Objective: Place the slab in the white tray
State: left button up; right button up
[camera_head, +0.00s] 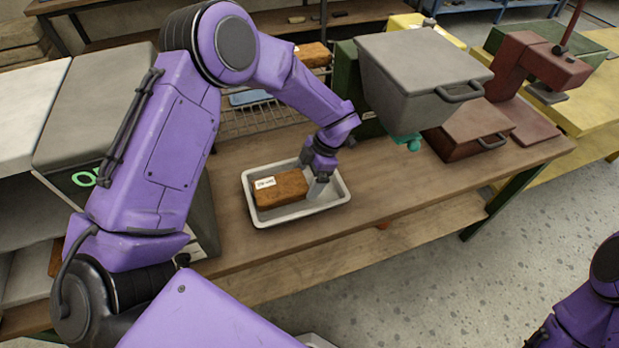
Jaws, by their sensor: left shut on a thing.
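The slab is a brown block (285,191) with a small white label, lying over the white tray (292,215) on the wooden table. It appears to be inside the tray's rim; I cannot tell whether it touches the tray floor. My left gripper (316,187) reaches down into the tray at the slab's right end and is shut on it. The far finger and the contact are partly hidden. My right gripper is out of view; only part of my right arm shows at the lower right edge.
A wire rack (262,117) with a brown block (313,55) on it stands behind the tray. A grey hopper machine (415,80) and a red-brown press (540,65) stand to the right. The table (400,185) is clear just right of the tray.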

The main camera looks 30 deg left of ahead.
pick_arm(q)
jog(key=shift+w+f, duration=0.2)
jog(key=shift+f, duration=0.3)
jog(key=shift+w+f, duration=0.2)
jog(key=shift+f, duration=0.3)
jog(key=shift+w+f, duration=0.1)
jog(key=shift+w, duration=0.05)
jog(key=shift+s+d, duration=0.15)
jog(key=shift+s, duration=0.05)
jog(key=o, duration=1.2)
jog(key=shift+s, duration=0.1)
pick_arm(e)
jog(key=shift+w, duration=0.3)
pick_arm(q)
jog(key=shift+r, duration=0.2)
jog(key=shift+w+r, duration=0.35)
jog(key=b+v, duration=0.1)
jog(key=v, duration=0.5)
jog(key=shift+r+b, duration=0.3)
jog(key=shift+b, duration=0.05)
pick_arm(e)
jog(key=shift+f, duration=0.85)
